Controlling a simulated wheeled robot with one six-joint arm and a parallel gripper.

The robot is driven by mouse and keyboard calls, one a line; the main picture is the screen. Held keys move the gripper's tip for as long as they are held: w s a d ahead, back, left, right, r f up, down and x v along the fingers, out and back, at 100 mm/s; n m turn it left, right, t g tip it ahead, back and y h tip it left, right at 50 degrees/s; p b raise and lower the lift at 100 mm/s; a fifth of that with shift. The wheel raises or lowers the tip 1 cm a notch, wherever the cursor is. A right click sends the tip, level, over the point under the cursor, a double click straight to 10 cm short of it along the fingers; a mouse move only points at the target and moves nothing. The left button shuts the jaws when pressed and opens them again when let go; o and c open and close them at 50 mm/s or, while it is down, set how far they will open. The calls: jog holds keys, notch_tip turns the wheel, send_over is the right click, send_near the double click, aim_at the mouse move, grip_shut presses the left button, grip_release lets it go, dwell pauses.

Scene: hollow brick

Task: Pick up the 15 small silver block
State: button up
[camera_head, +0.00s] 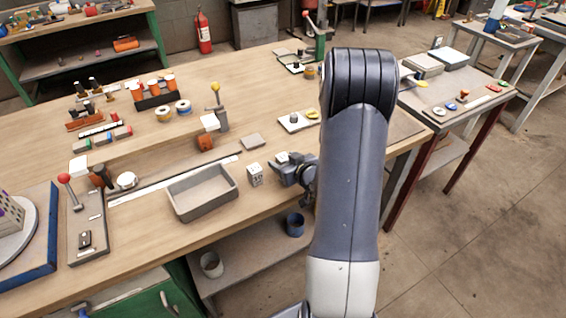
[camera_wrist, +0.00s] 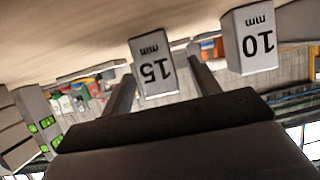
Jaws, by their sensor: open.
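The silver block marked "15 mm" (camera_wrist: 152,72) shows upside down in the wrist view, its top and front face visible. It stands between the two fingers of my gripper (camera_wrist: 161,64), which are open on either side of it. In the head view my gripper (camera_head: 297,172) is low over the workbench's front edge, left of my forearm. Whether the fingers touch the block is unclear. A similar block marked "10 mm" (camera_wrist: 252,42) is just outside the right finger in the wrist view.
A small pale block with dark marks (camera_head: 255,176) and an empty grey tray (camera_head: 203,194) lie left of my gripper on the workbench (camera_head: 150,240). A flat white plate (camera_head: 297,122) lies behind. Grey devices with green displays (camera_wrist: 38,125) show at left in the wrist view.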

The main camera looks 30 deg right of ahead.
jog(key=shift+w+a+f, duration=0.1)
jog(key=shift+w+f, duration=0.1)
jog(key=shift+w, duration=0.3)
jog(key=shift+c, duration=0.6)
jog(key=c, duration=1.1)
jog(key=shift+c, duration=0.2)
